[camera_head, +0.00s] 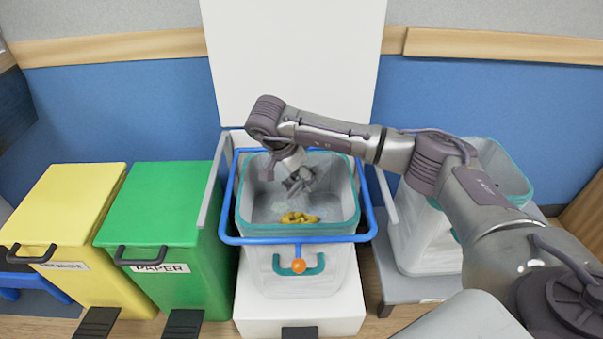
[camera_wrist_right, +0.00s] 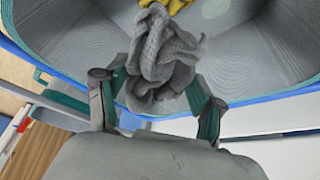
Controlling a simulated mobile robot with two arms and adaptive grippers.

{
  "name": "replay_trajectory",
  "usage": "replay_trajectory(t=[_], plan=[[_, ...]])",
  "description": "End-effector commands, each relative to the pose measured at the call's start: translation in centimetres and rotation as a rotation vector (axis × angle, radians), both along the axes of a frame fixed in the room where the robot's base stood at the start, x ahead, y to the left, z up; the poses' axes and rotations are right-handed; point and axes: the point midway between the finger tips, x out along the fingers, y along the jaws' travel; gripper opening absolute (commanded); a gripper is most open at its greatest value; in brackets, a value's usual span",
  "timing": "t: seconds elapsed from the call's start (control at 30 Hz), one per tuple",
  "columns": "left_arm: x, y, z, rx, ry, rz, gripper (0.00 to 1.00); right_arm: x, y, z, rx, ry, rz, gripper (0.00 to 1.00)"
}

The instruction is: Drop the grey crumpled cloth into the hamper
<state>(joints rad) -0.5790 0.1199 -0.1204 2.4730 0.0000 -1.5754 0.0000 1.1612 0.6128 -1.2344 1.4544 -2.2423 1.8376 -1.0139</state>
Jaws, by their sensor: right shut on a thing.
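The grey crumpled cloth (camera_wrist_right: 165,58) hangs between the fingers of my right gripper (camera_wrist_right: 157,88), which is shut on it. In the head view, my right gripper (camera_head: 299,181) points down over the open mouth of the hamper; the cloth is hard to tell from the grey fingers there. The hamper (camera_head: 312,281) is a pale bin with a teal rim, set within a blue hoop, with an orange ball at the front. A yellow crumpled cloth (camera_head: 298,217) lies inside it; part of it also shows in the wrist view (camera_wrist_right: 172,5). My left gripper is out of view.
A tall white panel (camera_head: 293,62) stands upright behind the hamper. A green paper bin (camera_head: 165,205) and a yellow bin (camera_head: 68,205) stand shut at the left. A second pale bin (camera_head: 415,238) stands at the right, partly behind my right arm.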

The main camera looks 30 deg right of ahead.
Motion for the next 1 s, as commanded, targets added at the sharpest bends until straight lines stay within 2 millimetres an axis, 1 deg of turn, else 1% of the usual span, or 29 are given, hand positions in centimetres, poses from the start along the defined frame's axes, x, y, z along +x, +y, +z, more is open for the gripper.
replay_trajectory(t=[0.27,0.3,0.47,0.83,0.93,1.0], plan=[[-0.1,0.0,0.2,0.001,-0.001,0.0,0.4,0.0,0.0,-0.1,0.0,0.0,0.0,0.54],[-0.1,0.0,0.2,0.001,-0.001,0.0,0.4,0.0,0.0,-0.1,0.0,0.0,0.0,0.7],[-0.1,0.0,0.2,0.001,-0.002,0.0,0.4,0.0,0.0,-0.1,0.0,0.0,0.0,0.96],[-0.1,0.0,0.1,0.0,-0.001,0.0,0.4,0.0,0.1,0.1,0.0,-0.001,0.0,0.97],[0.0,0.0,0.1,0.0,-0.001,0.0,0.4,0.0,0.4,0.9,0.001,-0.004,0.002,0.97],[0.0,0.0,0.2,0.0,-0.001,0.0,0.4,0.0,0.9,2.0,0.001,-0.005,0.002,0.97]])
